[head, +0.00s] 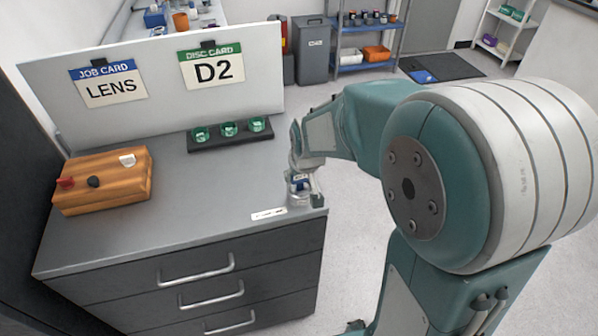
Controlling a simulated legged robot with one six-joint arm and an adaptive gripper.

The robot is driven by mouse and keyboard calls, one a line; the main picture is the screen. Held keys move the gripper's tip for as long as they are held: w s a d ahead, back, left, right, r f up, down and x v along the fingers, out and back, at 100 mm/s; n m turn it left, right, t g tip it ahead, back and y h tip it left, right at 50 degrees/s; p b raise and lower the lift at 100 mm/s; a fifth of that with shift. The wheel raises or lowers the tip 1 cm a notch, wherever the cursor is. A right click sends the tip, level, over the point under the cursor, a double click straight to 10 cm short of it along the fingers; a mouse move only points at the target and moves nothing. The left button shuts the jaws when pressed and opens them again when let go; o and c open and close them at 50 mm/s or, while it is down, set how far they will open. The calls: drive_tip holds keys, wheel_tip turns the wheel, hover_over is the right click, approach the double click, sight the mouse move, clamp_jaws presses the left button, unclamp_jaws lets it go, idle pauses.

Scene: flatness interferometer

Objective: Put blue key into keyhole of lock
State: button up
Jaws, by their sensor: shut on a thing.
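My gripper (302,194) is at the right end of the grey cabinet top, near its front corner. It is shut on a small blue thing (299,182), which looks like the blue key; the fingers hide most of it. I cannot make out a lock or keyhole, and the gripper covers the spot below it. Whether the key touches anything there cannot be told. A wooden block (98,196) at the left of the top carries a red piece (65,182), a black piece (93,181) and a white piece (127,160).
A white panel (160,110) with a "LENS" job card (110,85) and a "D2" disc card (212,70) stands at the back. A white label (268,214) lies near the front edge. The middle is clear.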

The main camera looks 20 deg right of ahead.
drive_tip(key=shift+f, duration=0.65)
drive_tip(key=o, duration=1.2)
drive_tip(key=v, duration=1.2)
drive_tip(key=v, duration=0.8)
drive_tip(key=shift+a, duration=0.1)
idle(0.5)
